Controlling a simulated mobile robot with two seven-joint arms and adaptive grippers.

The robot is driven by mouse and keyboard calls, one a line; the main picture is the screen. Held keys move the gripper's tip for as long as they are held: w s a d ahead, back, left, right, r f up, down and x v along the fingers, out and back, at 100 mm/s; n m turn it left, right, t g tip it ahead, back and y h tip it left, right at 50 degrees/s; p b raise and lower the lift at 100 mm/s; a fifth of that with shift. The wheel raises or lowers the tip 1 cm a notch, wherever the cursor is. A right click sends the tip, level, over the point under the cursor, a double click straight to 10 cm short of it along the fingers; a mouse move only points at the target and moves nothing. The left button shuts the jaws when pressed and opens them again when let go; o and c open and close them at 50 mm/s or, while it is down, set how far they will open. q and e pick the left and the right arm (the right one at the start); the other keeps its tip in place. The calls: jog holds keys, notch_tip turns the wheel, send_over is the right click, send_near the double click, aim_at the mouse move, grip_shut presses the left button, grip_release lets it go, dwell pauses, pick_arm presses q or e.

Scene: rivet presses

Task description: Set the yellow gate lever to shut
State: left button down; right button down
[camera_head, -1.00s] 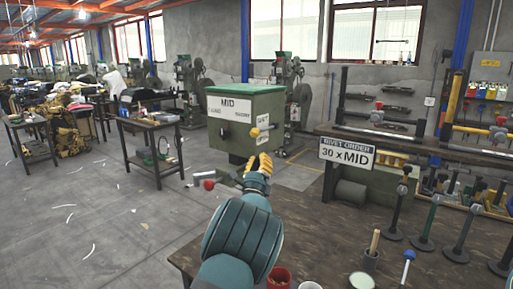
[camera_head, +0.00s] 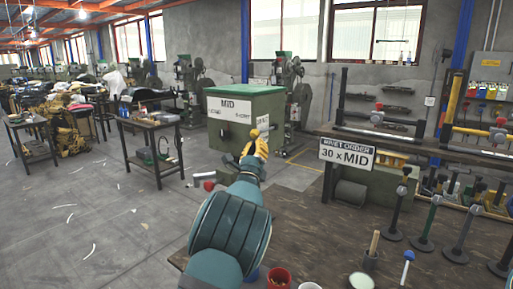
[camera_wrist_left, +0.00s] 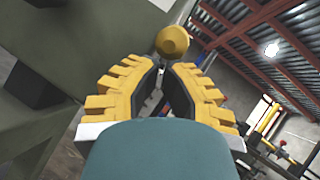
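The green gate box (camera_head: 215,140) stands beyond the bench, marked MID on its front face. My left gripper (camera_head: 258,137) is at its right front edge and hides most of the lever area in the head view. In the left wrist view, the yellow round knob of the gate lever (camera_wrist_left: 172,41) lies just past the fingertips (camera_wrist_left: 163,68). A narrow gap shows between the fingers, and nothing is clearly gripped. Whether the fingers touch the knob cannot be told. My right gripper is not in view.
The wooden bench (camera_head: 315,235) fills the lower right, with a red cup (camera_head: 279,278), standing rivet tools (camera_head: 428,222) and a sign (camera_head: 346,154) reading 30 x MID. Dark side tables (camera_head: 150,123) stand at left. The floor between is mostly clear.

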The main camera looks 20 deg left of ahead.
aim_at(256, 135)
pick_arm(q)
jog(key=shift+s+r+m+g+p, duration=0.1)
jog(key=shift+r+m+g+p, duration=0.25)
jog(key=shift+r, duration=0.2)
notch_tip(256, 135, up, 3)
jog(key=shift+s+f+m+g+h+p, duration=0.2)
jog(key=shift+m+g+h+p, duration=0.4)
jog(key=shift+p, duration=0.65)
notch_tip(256, 135, up, 3)
jog(key=g+p, duration=0.2)
jog(key=p, duration=0.1)
jog(key=shift+w+f+m+g, duration=0.1)
jog(key=shift+w+m+g, duration=0.05)
jog(key=shift+m+g, duration=0.2)
jog(key=shift+w+r, duration=0.15)
jog(key=shift+r, duration=0.15)
jog(key=shift+r+b, duration=0.25)
jog(key=shift+b, duration=0.1)
